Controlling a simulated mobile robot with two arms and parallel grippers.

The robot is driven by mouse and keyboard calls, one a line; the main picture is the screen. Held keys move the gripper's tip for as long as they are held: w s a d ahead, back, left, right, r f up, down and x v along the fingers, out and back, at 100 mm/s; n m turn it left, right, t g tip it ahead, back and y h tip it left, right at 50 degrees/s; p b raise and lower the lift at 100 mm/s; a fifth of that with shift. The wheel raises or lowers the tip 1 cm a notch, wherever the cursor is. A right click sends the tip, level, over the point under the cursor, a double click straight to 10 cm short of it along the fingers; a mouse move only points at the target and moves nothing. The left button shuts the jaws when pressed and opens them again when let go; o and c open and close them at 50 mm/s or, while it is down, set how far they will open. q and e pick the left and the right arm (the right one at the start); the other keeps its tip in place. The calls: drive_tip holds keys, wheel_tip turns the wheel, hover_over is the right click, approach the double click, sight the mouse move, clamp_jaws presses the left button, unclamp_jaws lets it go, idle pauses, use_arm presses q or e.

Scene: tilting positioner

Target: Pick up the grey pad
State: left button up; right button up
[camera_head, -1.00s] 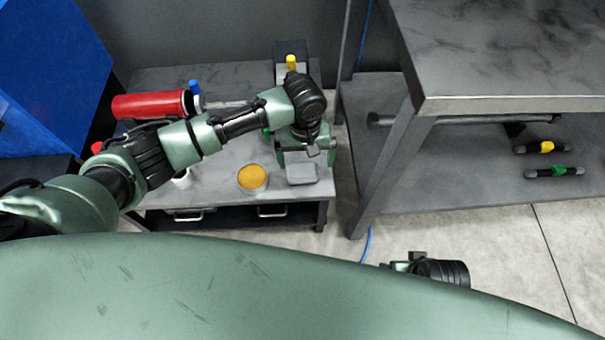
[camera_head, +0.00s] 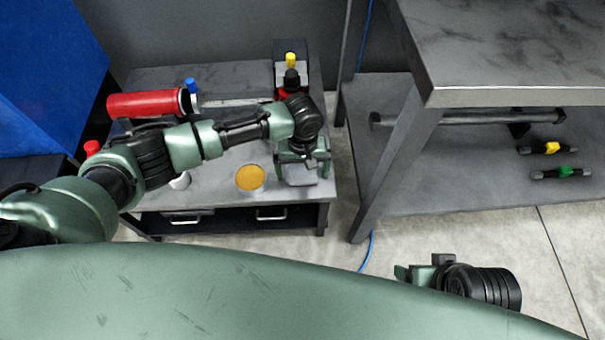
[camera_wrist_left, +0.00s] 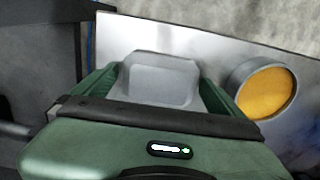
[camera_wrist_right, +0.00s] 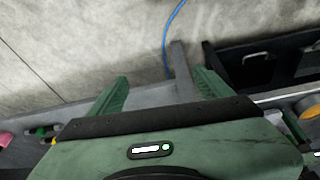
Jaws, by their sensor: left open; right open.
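The grey pad (camera_head: 300,176) is a small block with rounded corners near the front right corner of the low grey table (camera_head: 215,194). My left gripper (camera_head: 300,160) is directly over it and covers part of it. In the left wrist view the pad (camera_wrist_left: 160,82) shows between the two green fingers (camera_wrist_left: 155,85), which are open. I cannot tell whether the fingers touch it. My right gripper (camera_head: 420,268) is away from the table at the lower right. In the right wrist view it is open and empty (camera_wrist_right: 160,88).
A round tin with an orange top (camera_head: 250,178) stands just left of the pad and also shows in the left wrist view (camera_wrist_left: 268,92). A red cylinder (camera_head: 145,104) lies farther back. A taller grey bench (camera_head: 500,98) stands at the right.

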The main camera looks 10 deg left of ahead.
use_arm(q)
drive_tip(key=c, duration=1.5)
drive_tip(key=shift+r, duration=0.5)
wheel_tip(320, 180, up, 9)
drive_tip(key=p, duration=0.3)
drive_tip(key=shift+f+p, duration=0.15)
drive_tip(key=shift+p, duration=0.15)
wheel_tip(320, 180, up, 10)
drive_tip(key=p, duration=0.3)
hover_over(303, 170)
drive_tip(key=shift+s+r, duration=0.1)
drive_tip(key=shift+r, duration=0.1)
use_arm(e)
wheel_tip(303, 170, down, 19)
drive_tip(key=s+g, duration=0.1)
drive_tip(key=shift+r, duration=0.15)
